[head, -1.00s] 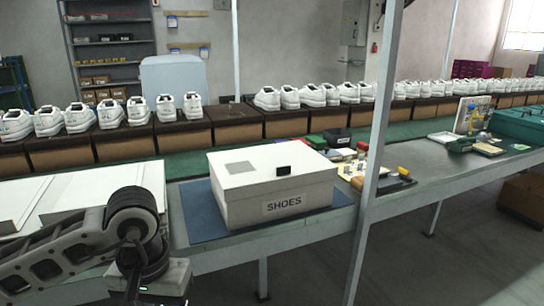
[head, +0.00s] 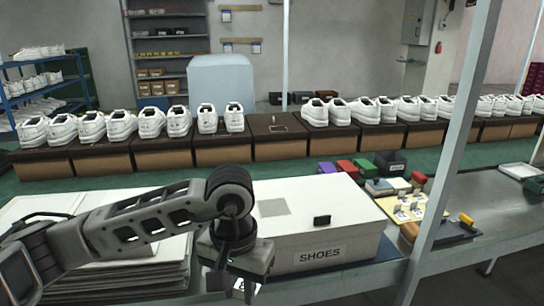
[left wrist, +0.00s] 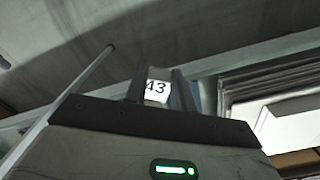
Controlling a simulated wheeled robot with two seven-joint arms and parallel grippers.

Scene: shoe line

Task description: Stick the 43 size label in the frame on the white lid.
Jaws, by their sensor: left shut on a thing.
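A white box marked SHOES with a white lid (head: 343,205) stands on the bench in the head view. My left gripper (head: 243,287) hangs at the box's near left corner, in front of the lid, and partly hides the box. In the left wrist view its fingers (left wrist: 160,90) are shut on a white label (left wrist: 156,88) reading 43. My right gripper is not in view.
A stack of white boards or flat boxes (head: 130,275) lies left of the box. Colored blocks (head: 347,168) and a yellow card with small pieces (head: 410,209) lie to its right. A grey post (head: 452,170) rises at the right. Shoes on brown boxes line the conveyor behind.

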